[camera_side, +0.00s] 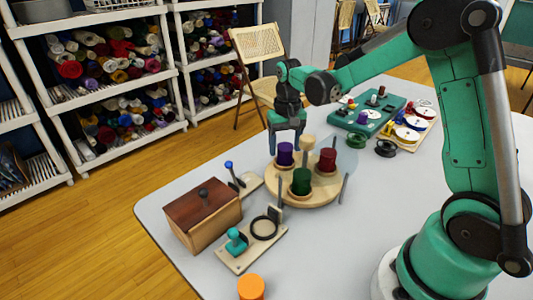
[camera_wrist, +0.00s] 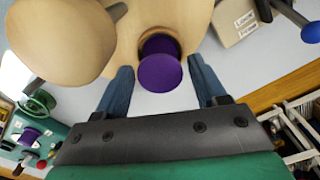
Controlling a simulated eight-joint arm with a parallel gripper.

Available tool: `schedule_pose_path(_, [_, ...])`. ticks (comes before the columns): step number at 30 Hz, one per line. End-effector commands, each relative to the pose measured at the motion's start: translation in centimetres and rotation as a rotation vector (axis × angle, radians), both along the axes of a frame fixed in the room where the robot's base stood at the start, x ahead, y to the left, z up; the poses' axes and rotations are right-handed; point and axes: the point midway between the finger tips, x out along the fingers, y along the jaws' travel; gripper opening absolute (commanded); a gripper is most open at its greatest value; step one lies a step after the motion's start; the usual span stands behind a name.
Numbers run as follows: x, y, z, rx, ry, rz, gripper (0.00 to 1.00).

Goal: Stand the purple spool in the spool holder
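The spool holder (camera_side: 273,181) is a round wooden base on the table with several spool positions. A purple spool (camera_side: 285,154) stands upright at its left back, beside a green spool (camera_side: 301,182) and a red spool (camera_side: 327,160). My gripper (camera_side: 286,146) is just above this purple spool, pointing down. In the wrist view the purple spool (camera_wrist: 160,74) lies between the fingers of my gripper (camera_wrist: 161,84), with gaps on both sides; the fingers are open. Whether the spool is fully seated is hidden. Another purple spool (camera_side: 361,118) is on the green tray (camera_side: 345,122).
A pale wooden piece (camera_side: 307,143) rises at the holder's back. Thin grey posts stand around it. A wooden box (camera_side: 204,213), a small stand with a black ring (camera_side: 264,228) and an orange cylinder (camera_side: 251,287) are in front. A dark green spool (camera_side: 356,139) stands behind right.

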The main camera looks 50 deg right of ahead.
Motion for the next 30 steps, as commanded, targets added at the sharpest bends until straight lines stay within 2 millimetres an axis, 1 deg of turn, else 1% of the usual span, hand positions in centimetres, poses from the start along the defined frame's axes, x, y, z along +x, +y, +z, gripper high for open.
schedule_pose_path(1, [0.0,0.0,0.0,0.000,0.000,0.000,0.53])
schedule_pose_path(2, [0.0,0.0,0.0,0.000,0.000,0.000,0.45])
schedule_pose_path(3, [0.0,0.0,0.0,0.000,0.000,0.000,0.33])
schedule_pose_path(5, [0.0,0.0,0.0,0.000,0.000,0.000,0.16])
schedule_pose_path(6, [0.0,0.0,0.0,0.000,0.000,0.000,0.14])
schedule_pose_path(11, [0.0,0.0,0.5,0.000,0.000,0.000,0.14])
schedule_pose_path(30, [0.0,0.0,6.1,0.000,0.000,0.000,0.14])
